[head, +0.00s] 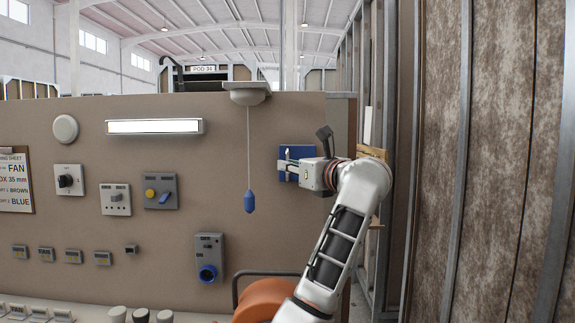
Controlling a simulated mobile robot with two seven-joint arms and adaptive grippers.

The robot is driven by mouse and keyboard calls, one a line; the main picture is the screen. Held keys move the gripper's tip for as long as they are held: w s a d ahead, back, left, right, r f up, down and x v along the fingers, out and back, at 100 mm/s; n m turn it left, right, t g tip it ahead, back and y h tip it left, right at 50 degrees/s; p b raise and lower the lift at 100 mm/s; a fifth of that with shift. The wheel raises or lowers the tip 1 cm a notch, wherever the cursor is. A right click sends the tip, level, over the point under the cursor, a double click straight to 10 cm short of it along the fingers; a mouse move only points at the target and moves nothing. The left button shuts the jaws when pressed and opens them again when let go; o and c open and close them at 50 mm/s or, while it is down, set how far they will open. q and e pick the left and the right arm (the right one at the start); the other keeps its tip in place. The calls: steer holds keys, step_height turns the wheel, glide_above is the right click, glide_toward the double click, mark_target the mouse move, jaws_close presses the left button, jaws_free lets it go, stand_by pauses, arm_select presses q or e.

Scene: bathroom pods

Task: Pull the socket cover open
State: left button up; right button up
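A grey wall unit with a round blue socket (208,272) at its bottom is mounted on the brown panel, left of and below my gripper. Its blue front looks closed, but it is too small to tell cover from socket.
A blue pull-cord handle (249,201) hangs between the gripper and the socket unit. Switches (115,199) and a light (154,127) are on the panel. An orange rounded object (265,299) stands low in front. A ribbed wall (480,160) is at right.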

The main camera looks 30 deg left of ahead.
arm_select(q)
steer(key=shift+w+a, duration=0.25)
steer(key=shift+a, duration=0.3)
jaws_close()
